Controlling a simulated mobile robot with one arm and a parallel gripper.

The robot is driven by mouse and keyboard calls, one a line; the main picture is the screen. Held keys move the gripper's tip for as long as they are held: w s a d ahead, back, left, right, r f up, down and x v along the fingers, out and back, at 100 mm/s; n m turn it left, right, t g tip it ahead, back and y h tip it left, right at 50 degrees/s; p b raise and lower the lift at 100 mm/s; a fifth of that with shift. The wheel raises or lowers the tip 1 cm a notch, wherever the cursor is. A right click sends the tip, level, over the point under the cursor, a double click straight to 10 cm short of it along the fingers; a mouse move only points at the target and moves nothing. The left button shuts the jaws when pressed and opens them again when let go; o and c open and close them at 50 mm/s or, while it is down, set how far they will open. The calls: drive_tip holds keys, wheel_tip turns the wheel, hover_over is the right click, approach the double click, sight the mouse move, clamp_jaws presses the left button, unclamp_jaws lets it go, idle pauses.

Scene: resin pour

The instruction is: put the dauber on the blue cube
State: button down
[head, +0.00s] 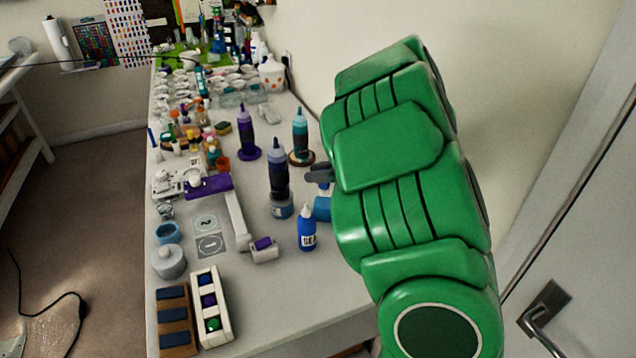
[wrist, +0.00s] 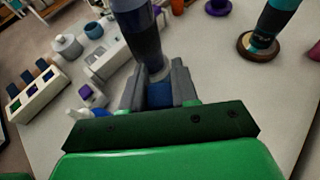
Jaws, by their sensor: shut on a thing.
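My gripper (wrist: 157,92) is shut on a small blue thing, taken to be the dauber (wrist: 158,96); the fingers stand on both sides of it and hide most of it. In the head view my gripper's dark fingertips (head: 318,174) show at the left of the green wrist. A blue block (head: 322,209), which looks like the blue cube, shows just below them, partly hidden by my wrist. I cannot tell whether the held thing touches it.
A tall dark bottle (head: 279,172) stands close to the left of my gripper. A teal bottle (head: 300,135) and a purple bottle (head: 246,135) stand behind. A blue glue bottle (head: 307,230) is in front. The table's front right (head: 290,300) is clear.

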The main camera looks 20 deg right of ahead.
drive_tip(key=shift+w+f, duration=0.25)
drive_tip(key=shift+f, duration=1.6)
drive_tip(key=c, duration=0.9)
unclamp_jaws()
drive_tip(key=shift+f, duration=0.1)
drive_tip(key=shift+o, duration=0.2)
